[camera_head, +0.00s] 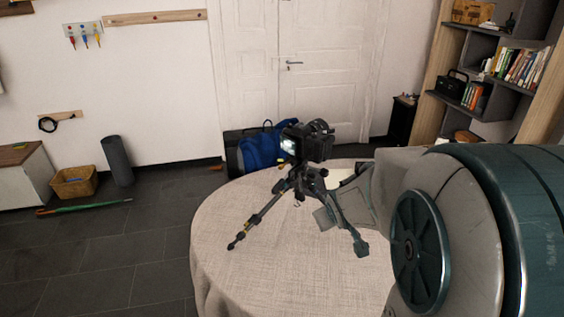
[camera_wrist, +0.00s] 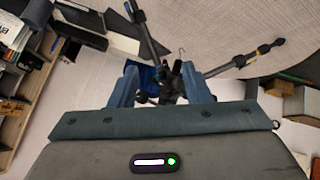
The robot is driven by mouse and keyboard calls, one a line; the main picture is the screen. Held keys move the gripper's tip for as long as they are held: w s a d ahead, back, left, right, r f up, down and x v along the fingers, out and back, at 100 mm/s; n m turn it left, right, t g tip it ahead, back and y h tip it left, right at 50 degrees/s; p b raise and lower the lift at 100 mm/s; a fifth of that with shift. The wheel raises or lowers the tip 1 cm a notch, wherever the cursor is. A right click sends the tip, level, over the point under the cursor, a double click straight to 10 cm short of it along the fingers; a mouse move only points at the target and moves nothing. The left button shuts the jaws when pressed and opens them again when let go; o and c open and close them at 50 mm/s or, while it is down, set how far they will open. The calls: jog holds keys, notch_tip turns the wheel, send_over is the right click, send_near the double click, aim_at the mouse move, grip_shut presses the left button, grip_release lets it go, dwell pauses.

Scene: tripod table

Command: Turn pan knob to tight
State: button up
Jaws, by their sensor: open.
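A black camera (camera_head: 308,142) sits on top of a dark tripod (camera_head: 262,217), which stands on the round table with its legs spread. In the wrist view, the tripod's dark centre part (camera_wrist: 172,84) shows between the fingers of my gripper (camera_wrist: 160,72). My gripper is open, with one blue-grey finger on each side of that part. Whether either finger touches it is not clear. In the head view my arm comes from the right, and my gripper's fingertips are hard to tell from the tripod. The pan knob is too small and dark to make out for certain.
The round table (camera_head: 225,275) has a beige cloth, mostly bare at the front left. A blue bag (camera_head: 262,150) lies behind it near the white door (camera_head: 325,75). A shelf with books (camera_head: 520,65) stands at the right. Tripod legs (camera_wrist: 240,60) spread close to my gripper.

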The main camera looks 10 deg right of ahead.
aim_at(312, 184)
jog(key=w+d+f+n+t+y, duration=0.5)
jog(key=w+d+t+y, duration=0.1)
jog(key=t+y, duration=0.3)
jog(key=p+x, duration=0.1)
jog(key=x, duration=0.5)
jog(key=p+x, duration=0.2)
jog(key=x, duration=0.4)
jog(key=shift+w+a, duration=0.25)
jog(key=shift+a, duration=0.1)
grip_shut()
